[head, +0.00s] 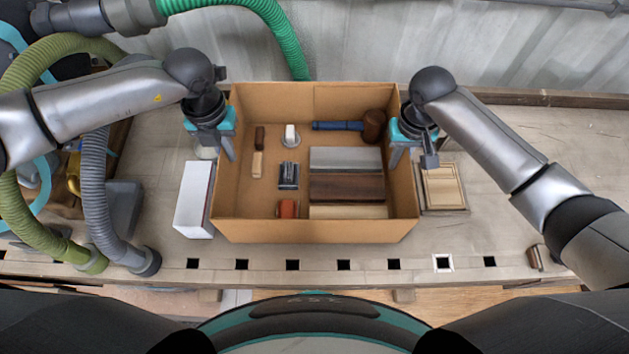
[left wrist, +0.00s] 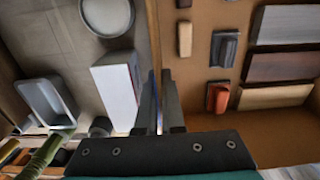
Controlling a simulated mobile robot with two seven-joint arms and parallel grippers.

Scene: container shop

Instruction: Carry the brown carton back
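The brown carton (head: 315,230) is open-topped and stands on the workbench in the head view, with several tools and boards inside. My left gripper (head: 226,147) is at the carton's left wall. In the left wrist view its fingers (left wrist: 160,105) lie close on either side of the wall's edge (left wrist: 153,40), shut on it. My right gripper (head: 402,150) is at the carton's right wall, with one finger on the inner side.
A white box (head: 194,200) stands close to the carton's left. A wooden-framed tray (head: 443,188) lies close to its right. A grey hose (head: 95,190) is further left. The back strip (head: 540,98) runs behind.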

